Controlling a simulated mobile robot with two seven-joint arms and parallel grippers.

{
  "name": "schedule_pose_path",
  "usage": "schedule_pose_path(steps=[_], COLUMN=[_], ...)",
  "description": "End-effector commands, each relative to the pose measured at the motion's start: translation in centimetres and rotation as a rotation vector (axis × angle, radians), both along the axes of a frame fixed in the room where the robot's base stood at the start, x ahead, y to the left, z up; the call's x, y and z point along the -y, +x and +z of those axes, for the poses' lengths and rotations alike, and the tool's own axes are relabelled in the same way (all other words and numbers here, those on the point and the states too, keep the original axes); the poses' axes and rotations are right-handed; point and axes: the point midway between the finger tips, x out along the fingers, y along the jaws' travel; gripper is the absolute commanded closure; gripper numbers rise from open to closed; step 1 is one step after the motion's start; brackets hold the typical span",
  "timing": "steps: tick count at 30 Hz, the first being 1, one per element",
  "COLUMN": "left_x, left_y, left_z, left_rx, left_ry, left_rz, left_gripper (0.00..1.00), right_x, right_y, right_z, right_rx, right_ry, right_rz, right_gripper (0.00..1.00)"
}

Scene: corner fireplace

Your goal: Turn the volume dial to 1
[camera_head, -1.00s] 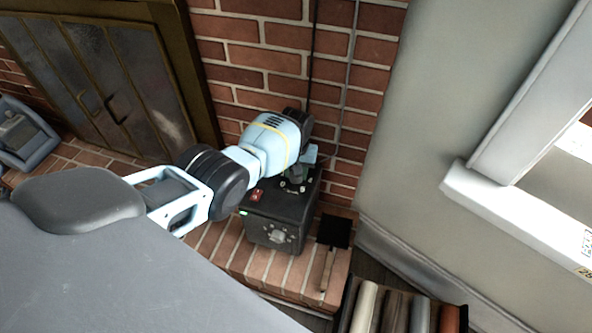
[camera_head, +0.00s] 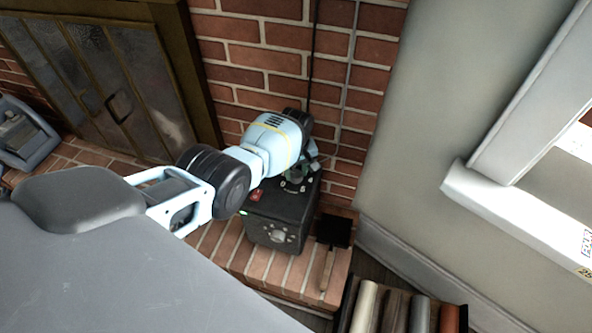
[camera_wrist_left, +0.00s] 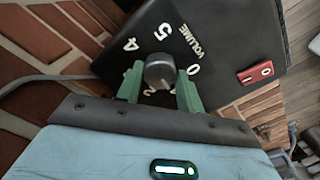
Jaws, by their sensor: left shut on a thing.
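The black box (camera_head: 275,221) stands on the brick hearth, with its top under my left gripper (camera_head: 296,178). In the left wrist view the dark face of the box (camera_wrist_left: 215,55) carries the word VOLUME. The round grey volume dial (camera_wrist_left: 159,71) sits between the green fingers of my left gripper (camera_wrist_left: 160,84), which is shut on it. The numbers 5, 4 and 0 show around the dial, and a 2 is partly covered by the gripper. I cannot tell which number the dial points to. My right gripper is not in view.
A red switch (camera_wrist_left: 255,72) is on the same face of the box. A brick wall (camera_head: 250,55) is close behind. A small shovel (camera_head: 331,238) lies right of the box, and a crate of logs (camera_head: 398,310) is in front. A window sill (camera_head: 505,205) is at right.

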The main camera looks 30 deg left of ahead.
Motion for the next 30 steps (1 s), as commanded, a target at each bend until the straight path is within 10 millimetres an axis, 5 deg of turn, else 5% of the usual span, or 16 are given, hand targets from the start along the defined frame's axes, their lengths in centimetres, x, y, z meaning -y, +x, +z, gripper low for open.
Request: schedule_pose_path(steps=[9, 10, 15, 24, 30], left_x=[0.0, 0.0, 0.0, 0.0, 0.0], left_y=[0.0, 0.0, 0.0, 0.0, 0.1], left_z=[0.0, 0.0, 0.0, 0.2, 2.4], left_rx=[0.000, 0.000, 0.000, 0.001, 0.004], left_ry=[0.000, 0.000, 0.000, 0.000, 0.000], left_rz=[0.000, 0.000, 0.000, -0.001, 0.000], left_gripper=[0.86, 0.61, 0.41, 0.41, 0.41], right_x=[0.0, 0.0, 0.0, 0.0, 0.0], right_y=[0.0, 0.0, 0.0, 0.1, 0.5], right_z=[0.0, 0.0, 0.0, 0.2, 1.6], right_rx=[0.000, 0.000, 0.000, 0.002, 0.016], right_ry=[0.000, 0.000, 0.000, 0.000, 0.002], right_rz=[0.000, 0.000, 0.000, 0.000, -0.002], right_gripper=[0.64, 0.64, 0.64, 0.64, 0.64])
